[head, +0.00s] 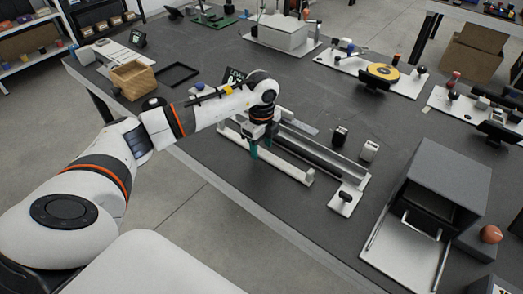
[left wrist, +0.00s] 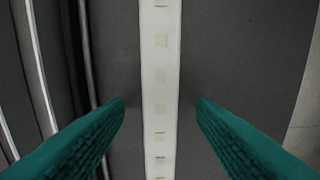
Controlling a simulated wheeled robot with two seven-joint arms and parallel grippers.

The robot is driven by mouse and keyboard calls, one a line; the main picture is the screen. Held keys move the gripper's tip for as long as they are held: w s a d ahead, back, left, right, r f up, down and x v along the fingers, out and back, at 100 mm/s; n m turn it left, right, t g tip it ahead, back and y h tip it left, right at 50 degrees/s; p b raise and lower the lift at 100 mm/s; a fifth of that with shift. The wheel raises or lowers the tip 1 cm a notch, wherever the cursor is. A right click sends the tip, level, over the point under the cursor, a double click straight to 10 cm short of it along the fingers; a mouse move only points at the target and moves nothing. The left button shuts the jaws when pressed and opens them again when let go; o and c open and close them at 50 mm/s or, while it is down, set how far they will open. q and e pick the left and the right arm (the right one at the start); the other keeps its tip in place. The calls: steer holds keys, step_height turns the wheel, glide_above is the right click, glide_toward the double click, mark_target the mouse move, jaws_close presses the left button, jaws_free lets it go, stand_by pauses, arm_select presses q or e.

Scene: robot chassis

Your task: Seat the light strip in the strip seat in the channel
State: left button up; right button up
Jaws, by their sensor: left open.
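The light strip (left wrist: 160,60) is a long white bar with pale yellowish squares along it. In the head view the white bar (head: 285,168) lies on the dark table in front of the channel, roughly parallel to it. The channel (head: 325,163) is a long grey metal rail, and its edges show at the left of the left wrist view (left wrist: 40,75). My left gripper (head: 260,148) has teal fingers, open, pointing down over the strip. In the left wrist view the fingers stand either side of the strip, with gaps. The strip seat is not clear. My right gripper is not in view.
A white plate with a small knob (head: 345,199) sits at the channel's near right end. Black (head: 339,136) and white (head: 369,150) small blocks stand behind it. A grey box (head: 440,185) with an open front stands at right. A wooden crate (head: 133,80) is at left.

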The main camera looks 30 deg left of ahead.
mark_target(262, 152)
arm_select(q)
steer(key=shift+f, duration=0.3)
steer(key=c, duration=1.1)
steer(key=shift+r, duration=0.1)
step_height(262, 152, up, 10)
